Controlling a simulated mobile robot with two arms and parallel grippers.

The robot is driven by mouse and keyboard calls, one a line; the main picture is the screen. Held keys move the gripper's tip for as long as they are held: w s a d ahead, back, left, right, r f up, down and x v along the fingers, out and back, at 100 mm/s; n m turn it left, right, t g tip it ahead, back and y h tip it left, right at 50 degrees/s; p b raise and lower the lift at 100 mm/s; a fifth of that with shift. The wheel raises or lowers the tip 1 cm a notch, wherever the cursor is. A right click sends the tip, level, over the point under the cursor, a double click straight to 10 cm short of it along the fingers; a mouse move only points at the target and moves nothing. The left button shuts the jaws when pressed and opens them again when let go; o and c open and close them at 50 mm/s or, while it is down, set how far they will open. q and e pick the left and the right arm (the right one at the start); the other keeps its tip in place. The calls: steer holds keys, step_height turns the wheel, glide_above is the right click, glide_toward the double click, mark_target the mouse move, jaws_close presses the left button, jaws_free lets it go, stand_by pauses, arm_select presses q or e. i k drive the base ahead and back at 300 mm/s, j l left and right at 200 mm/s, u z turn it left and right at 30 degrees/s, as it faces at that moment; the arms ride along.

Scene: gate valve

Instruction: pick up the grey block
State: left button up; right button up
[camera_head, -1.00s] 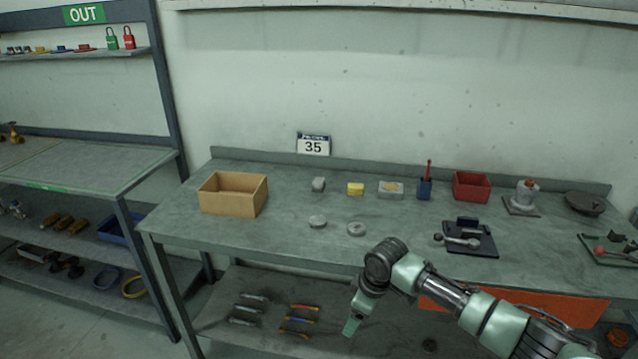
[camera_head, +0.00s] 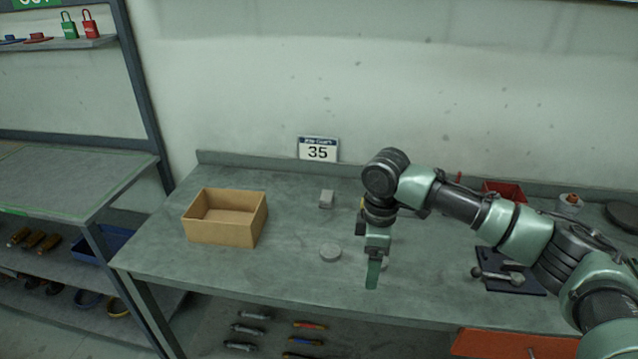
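My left gripper does not show.
An open cardboard box (camera_head: 225,218) stands on the bench (camera_head: 290,280) at left. A dark tray (camera_head: 508,281) and red bin (camera_head: 505,188) stand at right.

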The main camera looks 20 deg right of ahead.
mark_target(327, 197)
steer(key=i, duration=1.2)
